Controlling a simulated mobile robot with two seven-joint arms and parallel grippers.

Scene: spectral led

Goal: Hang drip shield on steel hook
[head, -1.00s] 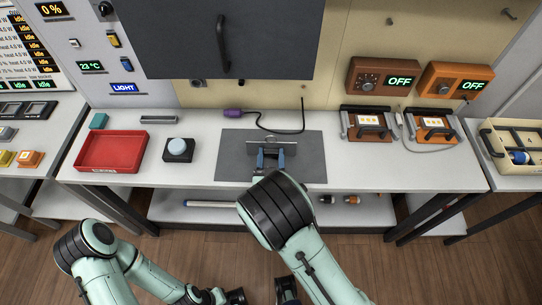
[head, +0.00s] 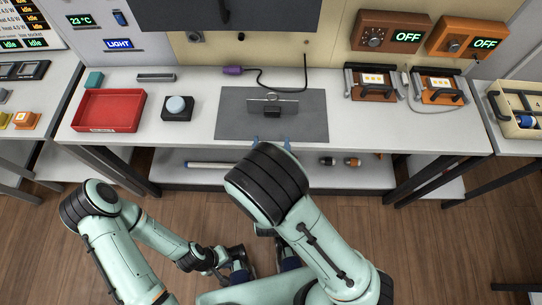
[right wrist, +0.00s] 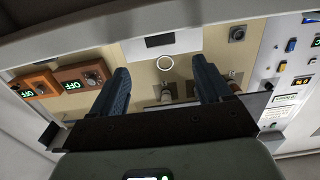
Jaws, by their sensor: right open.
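The drip shield (head: 264,107) is a silver plate with a ring on top and a black block at its front, standing on the dark grey mat (head: 232,125). It also shows upside down in the right wrist view (right wrist: 184,42), with its ring beyond and between my fingers. My right gripper (head: 271,142) is open and empty at the front edge of the mat, apart from the shield. My left gripper (head: 240,268) is low in front of the bench; its jaws are unclear. Small pegs (right wrist: 165,92) show on the tan wall; I cannot tell which is the steel hook.
A dark hood (head: 270,15) overhangs the back. A purple-ended cable (head: 233,71) lies behind the mat. A red tray (head: 108,109) and button box (head: 177,107) stand left; two orange-brown devices (head: 373,83) (head: 438,87) stand right. The bench between mat and devices is clear.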

